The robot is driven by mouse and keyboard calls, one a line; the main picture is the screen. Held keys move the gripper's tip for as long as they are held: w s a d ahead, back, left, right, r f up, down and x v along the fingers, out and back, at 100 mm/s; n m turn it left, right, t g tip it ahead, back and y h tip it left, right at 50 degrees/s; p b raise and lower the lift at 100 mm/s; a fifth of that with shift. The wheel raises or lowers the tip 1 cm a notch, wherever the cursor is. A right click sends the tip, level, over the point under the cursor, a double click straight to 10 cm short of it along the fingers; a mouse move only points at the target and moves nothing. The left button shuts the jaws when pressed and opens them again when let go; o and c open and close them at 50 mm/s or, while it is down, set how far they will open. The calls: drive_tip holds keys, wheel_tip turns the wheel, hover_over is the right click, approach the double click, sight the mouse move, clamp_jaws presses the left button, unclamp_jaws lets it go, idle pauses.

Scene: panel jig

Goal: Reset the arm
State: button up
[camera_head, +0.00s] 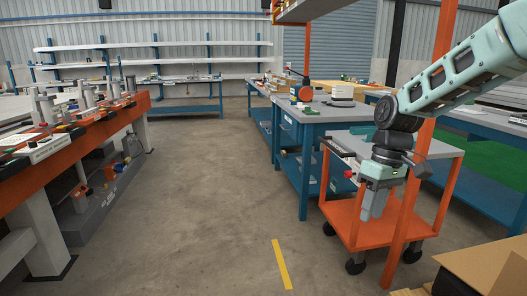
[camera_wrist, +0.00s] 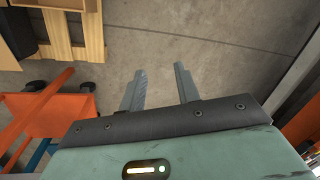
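My arm reaches in from the upper right of the head view and bends down at the wrist. My gripper (camera_head: 373,208) hangs with its fingers pointing down, in front of the orange cart (camera_head: 348,218) as the head view shows it. In the wrist view my gripper (camera_wrist: 160,70) has its two grey fingers apart, with only bare concrete floor between them. It is open and empty. I cannot tell how far it is from the cart.
An orange workbench (camera_head: 75,140) with clamps stands at left. A blue workbench (camera_head: 310,118) stands right of centre, beside the cart. Cardboard boxes (camera_head: 485,265) are at lower right; wooden crates (camera_wrist: 75,30) show in the wrist view. The middle floor, with a yellow stripe (camera_head: 281,263), is clear.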

drive_tip(key=s+a+n, duration=0.1)
drive_tip(key=s+a, duration=0.9)
drive_tip(key=s, duration=0.4)
drive_tip(key=s+a+f+t+h, duration=0.1)
drive_tip(key=s+f, duration=0.1)
drive_tip(key=s, duration=1.2)
wheel_tip(320, 180, up, 21)
drive_tip(key=p, duration=2.1)
drive_tip(key=shift+w+a, duration=0.15)
